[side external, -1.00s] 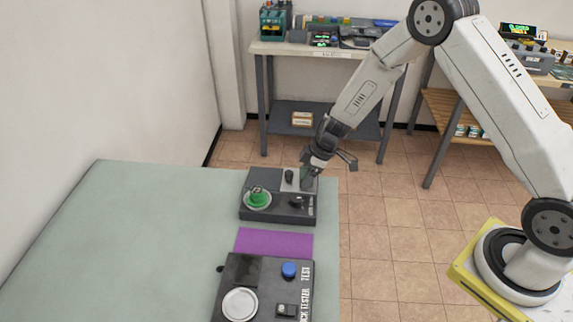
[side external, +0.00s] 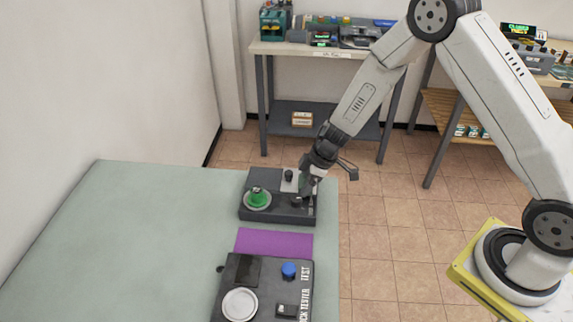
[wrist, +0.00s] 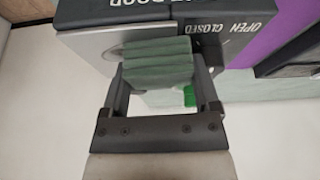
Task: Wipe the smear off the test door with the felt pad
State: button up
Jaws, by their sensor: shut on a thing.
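My gripper (wrist: 160,92) is shut on a grey-green felt pad (wrist: 157,62), held between both fingers in the wrist view. The pad is over the light grey plate (wrist: 88,45) of a dark unit labelled with a word ending in DOOR; I cannot tell if it touches. In the side view my gripper (side external: 307,187) is at the right side of that dark unit (side external: 268,213), low over it. The pad is not distinct there. I cannot make out the smear; the pad and fingers hide part of the surface.
A green knob (side external: 258,197) on a round base is at the unit's left. An OPEN/CLOSED label (wrist: 245,38) is beside the pad. A purple mat (side external: 273,242) separates this unit from a lock tester (side external: 262,290) with a blue button. The table's left side is clear.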

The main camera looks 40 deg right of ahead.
jog(key=shift+s+a+f, duration=0.2)
jog(key=shift+s+a, duration=0.15)
jog(key=shift+s, duration=0.1)
jog(key=shift+w+r, duration=0.2)
jog(key=shift+r, duration=1)
jog(key=shift+d+r, duration=0.15)
jog(key=shift+r, duration=1.7)
jog(key=shift+r, duration=1.5)
